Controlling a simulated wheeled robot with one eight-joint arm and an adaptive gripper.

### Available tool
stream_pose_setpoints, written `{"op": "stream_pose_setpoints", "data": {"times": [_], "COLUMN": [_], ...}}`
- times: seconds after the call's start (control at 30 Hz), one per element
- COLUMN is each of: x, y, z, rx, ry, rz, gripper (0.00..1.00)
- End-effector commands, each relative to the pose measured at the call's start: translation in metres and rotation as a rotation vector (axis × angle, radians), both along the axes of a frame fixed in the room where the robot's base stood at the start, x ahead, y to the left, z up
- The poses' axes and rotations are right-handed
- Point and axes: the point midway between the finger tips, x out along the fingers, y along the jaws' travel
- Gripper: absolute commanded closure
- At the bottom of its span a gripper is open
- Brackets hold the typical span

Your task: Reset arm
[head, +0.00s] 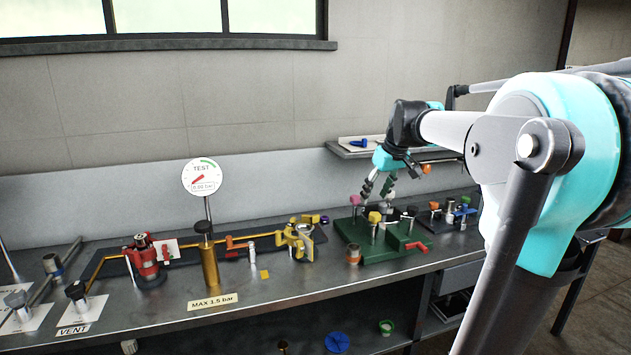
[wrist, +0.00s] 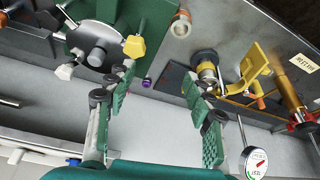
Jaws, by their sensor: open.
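My gripper (head: 377,191) hangs from my teal and grey arm above the back of the green fixture (head: 350,232) on the bench. Its fingers point downward and stand apart. In the wrist view my gripper (wrist: 160,78) also shows open, with two green-padded fingers spread wide and nothing between them. Past the fingertips lie bare bench top and a small purple piece (wrist: 147,83). The green fixture (wrist: 75,42) with its yellow and white knobs is at the upper left there. A yellow clamp fitting (wrist: 254,68) is at the right.
A gauge marked TEST (head: 202,177) stands on a post behind a brass cylinder (head: 209,263). A red valve (head: 145,262) sits to the left. A small shelf (head: 402,153) with a blue item is on the wall behind my gripper.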

Motion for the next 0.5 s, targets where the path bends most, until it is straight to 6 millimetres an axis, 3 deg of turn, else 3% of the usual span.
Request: {"op": "stream_pose_setpoints", "data": {"times": [0.27,0.5], "x": [-0.026,-0.069], "y": [-0.001,-0.003], "z": [-0.043,-0.105], "rx": [-0.003,-0.004], "ry": [0.01,0.02], "rz": [-0.067,-0.169], "gripper": [0.48,0.48]}}
